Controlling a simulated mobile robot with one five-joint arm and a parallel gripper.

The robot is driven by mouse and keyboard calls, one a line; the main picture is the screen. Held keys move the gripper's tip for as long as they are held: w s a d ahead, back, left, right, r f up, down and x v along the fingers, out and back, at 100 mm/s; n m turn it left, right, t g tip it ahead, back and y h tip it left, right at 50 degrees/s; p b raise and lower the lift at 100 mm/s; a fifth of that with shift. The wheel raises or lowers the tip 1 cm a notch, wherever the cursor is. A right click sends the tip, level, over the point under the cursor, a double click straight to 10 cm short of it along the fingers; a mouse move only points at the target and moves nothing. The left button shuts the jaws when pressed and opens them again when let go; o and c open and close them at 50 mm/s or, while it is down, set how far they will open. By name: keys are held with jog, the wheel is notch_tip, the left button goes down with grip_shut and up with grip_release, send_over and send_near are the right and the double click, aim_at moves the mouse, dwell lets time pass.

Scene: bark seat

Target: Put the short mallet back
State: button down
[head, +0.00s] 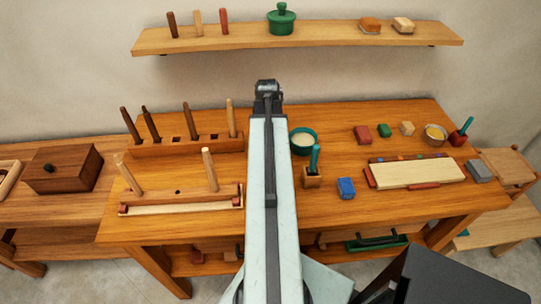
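I cannot tell for sure which thing is the short mallet. A red block with a teal handle (461,133) stands tilted at the right of the bench. A brown wooden block with a teal handle (313,177) stands upright right of my arm. A rear wooden rack (160,149) holds several handled tools and shows empty slots. A front rack (190,192) holds two pale handles, with an empty hole between them. My gripper (267,88) is seen end-on above the bench's back edge, against the wall. Its fingers are too small to read, and my arm hides the bench behind it.
A green bowl (303,141), a blue block (346,188), a pale board (417,174) and small blocks occupy the right half of the bench (400,205). A shelf (330,39) with a green pot (282,20) spans the wall. A brown box (62,169) stands left.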

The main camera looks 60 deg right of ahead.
jog(key=shift+f+b, duration=0.35)
jog(key=c, duration=1.2)
grip_release()
jog(key=shift+r, duration=0.1)
jog(key=shift+w, duration=0.1)
jog(key=p+v, duration=0.8)
